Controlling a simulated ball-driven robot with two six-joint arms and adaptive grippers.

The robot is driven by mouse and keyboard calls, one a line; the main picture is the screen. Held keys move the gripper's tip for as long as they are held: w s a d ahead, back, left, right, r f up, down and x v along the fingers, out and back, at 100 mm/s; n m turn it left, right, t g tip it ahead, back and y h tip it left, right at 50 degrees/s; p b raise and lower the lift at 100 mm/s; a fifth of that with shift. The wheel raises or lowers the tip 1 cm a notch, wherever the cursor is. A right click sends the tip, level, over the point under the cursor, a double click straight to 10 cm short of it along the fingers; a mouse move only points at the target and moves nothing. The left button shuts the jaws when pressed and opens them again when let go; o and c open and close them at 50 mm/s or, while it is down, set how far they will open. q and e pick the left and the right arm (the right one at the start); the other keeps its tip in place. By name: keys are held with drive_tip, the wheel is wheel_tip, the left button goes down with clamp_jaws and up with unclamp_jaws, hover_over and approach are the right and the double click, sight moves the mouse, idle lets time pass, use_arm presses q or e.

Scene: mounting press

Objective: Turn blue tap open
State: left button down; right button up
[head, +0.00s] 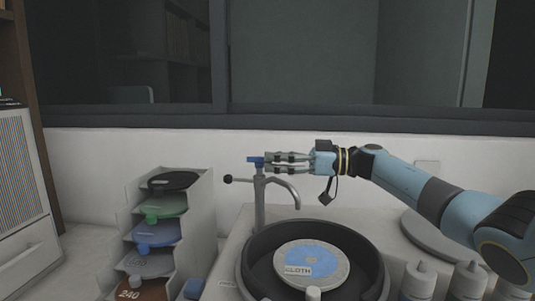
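The blue tap handle (255,160) sits on top of a grey tap post (260,200) with a curved spout behind the round basin. A side lever with a dark knob (228,179) sticks out to the left of the post. My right gripper (270,161) reaches in from the right, level with the handle, its fingertips at the handle's right end. The fingers hide part of the handle, and I cannot tell whether they close on it. My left gripper is not in view.
A black round basin (258,238) holds a disc labelled CLOTH (298,271) below the spout. A tiered rack (200,215) of coloured discs stands to the left. White bottles (419,280) stand at the front right. A wall and window are behind.

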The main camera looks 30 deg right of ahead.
drive_tip(key=shift+x, duration=1.1)
drive_tip(key=shift+c, duration=0.2)
clamp_jaws()
drive_tip(key=shift+d+f+b, duration=0.1)
drive_tip(key=shift+f+b, duration=0.05)
drive_tip(key=shift+b, duration=0.45)
drive_tip(key=n+g+y+b, duration=0.1)
drive_tip(key=n+g+b, duration=0.1)
drive_tip(key=b, duration=0.5)
drive_tip(key=n+g+y+b, duration=0.1)
drive_tip(key=g+b, duration=0.2)
drive_tip(key=b, duration=0.5)
drive_tip(key=w+n+g+y+b, duration=0.1)
drive_tip(key=n+g+b, duration=0.1)
drive_tip(key=b, duration=0.6)
drive_tip(key=shift+d+n+g, duration=0.2)
drive_tip(key=shift+n+g, duration=0.1)
drive_tip(key=shift+g, duration=0.2)
drive_tip(key=shift+r+g+b, duration=0.3)
drive_tip(key=shift+b, duration=0.55)
